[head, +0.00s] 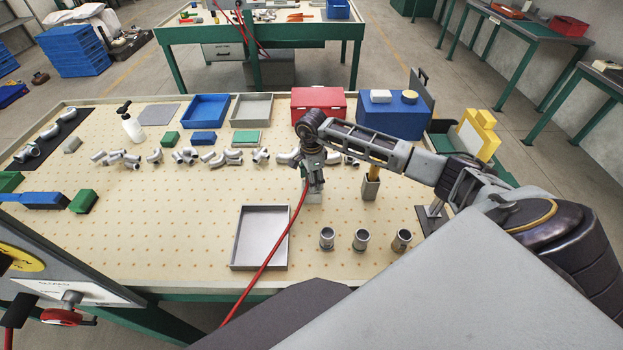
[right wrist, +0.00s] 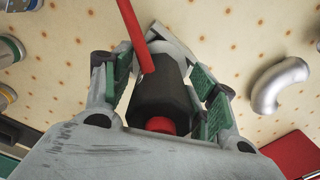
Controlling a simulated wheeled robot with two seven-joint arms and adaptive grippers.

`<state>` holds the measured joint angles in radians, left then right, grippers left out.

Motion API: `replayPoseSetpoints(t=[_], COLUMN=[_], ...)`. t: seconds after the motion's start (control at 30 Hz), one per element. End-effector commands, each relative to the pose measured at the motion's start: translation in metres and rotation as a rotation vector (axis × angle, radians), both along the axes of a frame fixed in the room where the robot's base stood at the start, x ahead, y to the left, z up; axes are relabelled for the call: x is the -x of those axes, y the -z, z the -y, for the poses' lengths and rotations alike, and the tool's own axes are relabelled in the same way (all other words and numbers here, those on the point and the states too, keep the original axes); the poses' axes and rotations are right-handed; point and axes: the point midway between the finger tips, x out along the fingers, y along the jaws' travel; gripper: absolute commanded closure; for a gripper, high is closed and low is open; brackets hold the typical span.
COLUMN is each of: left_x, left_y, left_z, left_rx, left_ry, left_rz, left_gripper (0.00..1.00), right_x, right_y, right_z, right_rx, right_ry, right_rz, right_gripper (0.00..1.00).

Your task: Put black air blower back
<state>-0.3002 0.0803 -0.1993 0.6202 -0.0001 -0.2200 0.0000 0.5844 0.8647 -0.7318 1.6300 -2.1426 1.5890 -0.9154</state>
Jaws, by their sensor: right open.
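The black air blower (right wrist: 158,98) shows in the right wrist view, with a red end toward my palm and a red hose leading away from it. In the head view it is mostly hidden by my right gripper (head: 315,184), and the red hose (head: 281,242) runs from there to the front edge. My right gripper's fingers are open on both sides of the blower; the wrist view does not settle whether they touch it. A small pale block-like holder (head: 313,198) is just below the fingers; whether the blower sits in it is unclear. My left gripper is not in view.
A grey tray (head: 238,264) lies front left of my gripper, and several metal cylinders (head: 361,239) stand front right. A yellow-topped tool in a holder (head: 370,188) stands close right. Pipe fittings (head: 213,158) line up behind. A red box (head: 318,103) is at the back.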

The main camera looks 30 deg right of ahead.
Motion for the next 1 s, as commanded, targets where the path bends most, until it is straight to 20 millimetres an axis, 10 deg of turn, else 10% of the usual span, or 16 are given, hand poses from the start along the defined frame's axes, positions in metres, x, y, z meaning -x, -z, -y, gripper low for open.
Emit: replayPoseSetpoints(t=[0.27,1.0], left_x=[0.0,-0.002], left_y=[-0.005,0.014], left_z=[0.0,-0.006], left_rx=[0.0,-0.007], left_ry=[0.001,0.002], left_rz=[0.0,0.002], left_gripper=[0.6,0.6], right_x=[0.0,-0.001], right_y=[-0.003,-0.097], right_z=[0.0,-0.002], right_rx=[0.0,0.001], right_ry=[0.0,0.0], right_rz=[0.002,0.004], right_gripper=[0.42,0.42])
